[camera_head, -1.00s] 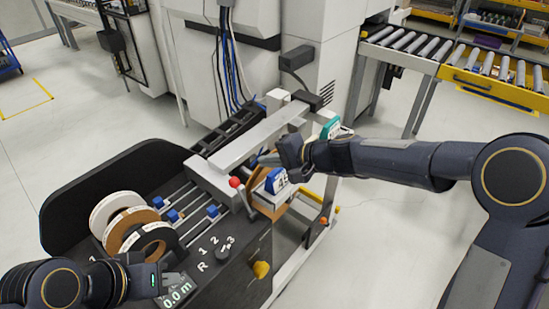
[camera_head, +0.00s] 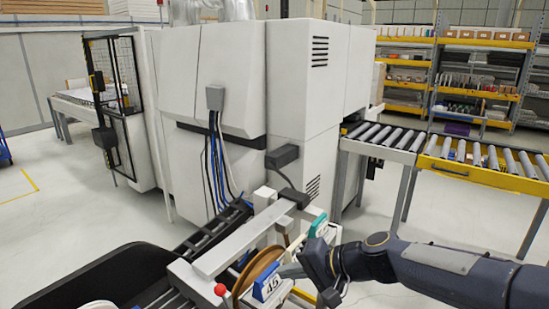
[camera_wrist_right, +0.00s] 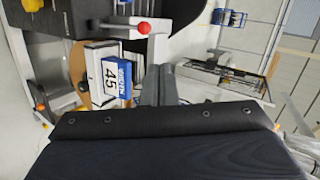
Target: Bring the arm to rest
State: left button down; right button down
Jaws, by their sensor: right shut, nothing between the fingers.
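My right arm comes in from the right in the head view. Its gripper (camera_head: 290,270) is shut and empty, close beside the blue-and-white box marked 45 (camera_head: 267,288) on the edge-banding machine. In the right wrist view my right gripper (camera_wrist_right: 158,72) points past the same blue-and-white box (camera_wrist_right: 113,84), with a visible gap between them. A brown roll (camera_head: 258,270) stands behind the box. My left gripper is not in the head view now.
A red ball knob (camera_head: 220,290) stands up left of the roll, and a teal part (camera_head: 318,225) sits behind my right gripper. A large white machine (camera_head: 270,90) fills the back. A roller conveyor (camera_head: 480,165) stands at the right. Floor is open at the far left.

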jog(key=s+d+f+n+h, duration=0.1)
jog(key=s+d+f+h, duration=0.1)
jog(key=s+d, duration=0.7)
jog(key=s+d+f+n+h, duration=0.1)
jog(key=s+d+f+h, duration=0.2)
jog(key=s+d, duration=0.5)
jog(key=s+h, duration=0.1)
jog(key=s, duration=0.7)
jog(key=shift+d+t+h, duration=0.3)
jog(key=shift+d+h, duration=0.05)
jog(key=shift+h, duration=0.05)
jog(key=shift+f, duration=0.1)
